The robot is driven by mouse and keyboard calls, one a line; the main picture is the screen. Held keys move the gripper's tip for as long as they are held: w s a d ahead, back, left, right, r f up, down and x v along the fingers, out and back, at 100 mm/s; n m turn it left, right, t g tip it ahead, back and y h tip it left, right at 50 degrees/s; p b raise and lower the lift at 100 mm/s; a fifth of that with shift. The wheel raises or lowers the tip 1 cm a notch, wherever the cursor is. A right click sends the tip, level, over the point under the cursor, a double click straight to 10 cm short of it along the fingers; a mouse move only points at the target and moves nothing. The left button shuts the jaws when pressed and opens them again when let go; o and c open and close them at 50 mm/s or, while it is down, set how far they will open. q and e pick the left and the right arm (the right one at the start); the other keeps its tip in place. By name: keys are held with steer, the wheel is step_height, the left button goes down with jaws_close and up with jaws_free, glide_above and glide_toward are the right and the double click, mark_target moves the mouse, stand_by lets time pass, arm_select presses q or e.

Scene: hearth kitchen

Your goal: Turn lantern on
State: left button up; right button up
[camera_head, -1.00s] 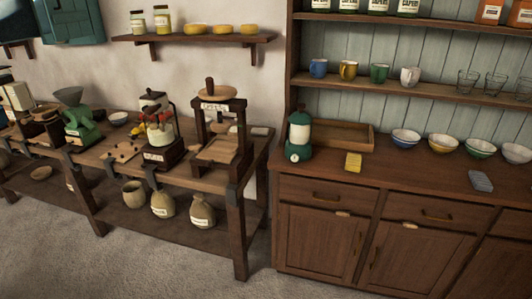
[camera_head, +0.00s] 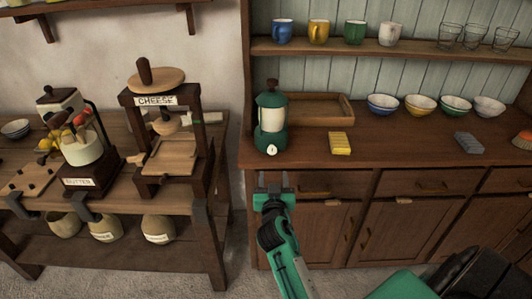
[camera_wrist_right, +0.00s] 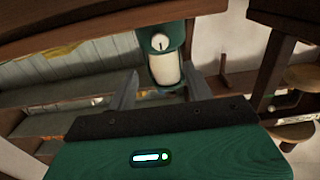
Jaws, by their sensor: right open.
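The lantern (camera_head: 271,120) is dark green with a pale cream glass middle and a round white knob on its lower front. It stands upright on the left end of the sideboard top. My right gripper (camera_head: 274,180) is open and empty in front of the sideboard's edge, below and apart from the lantern. In the right wrist view the lantern (camera_wrist_right: 165,68) shows upside down beyond and between the two open fingers (camera_wrist_right: 159,88), with its white knob facing me. My left gripper is not in view.
A wooden tray (camera_head: 345,111) stands right behind the lantern, and a yellow sponge-like block (camera_head: 340,143) lies to its right. Several bowls (camera_head: 421,105) line the sideboard further right. A wooden cheese press (camera_head: 165,140) stands on the workbench at left. The sideboard's front edge is close to my gripper.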

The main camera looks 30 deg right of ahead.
mark_target(272, 152)
steer(key=p+x, duration=0.1)
steer(key=x, duration=0.9)
steer(key=shift+p, duration=0.3)
steer(key=shift+x, duration=0.85)
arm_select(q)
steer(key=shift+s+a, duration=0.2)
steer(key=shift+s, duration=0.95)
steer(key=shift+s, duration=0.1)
arm_select(e)
steer(key=shift+a, duration=0.1)
steer(key=c, duration=1)
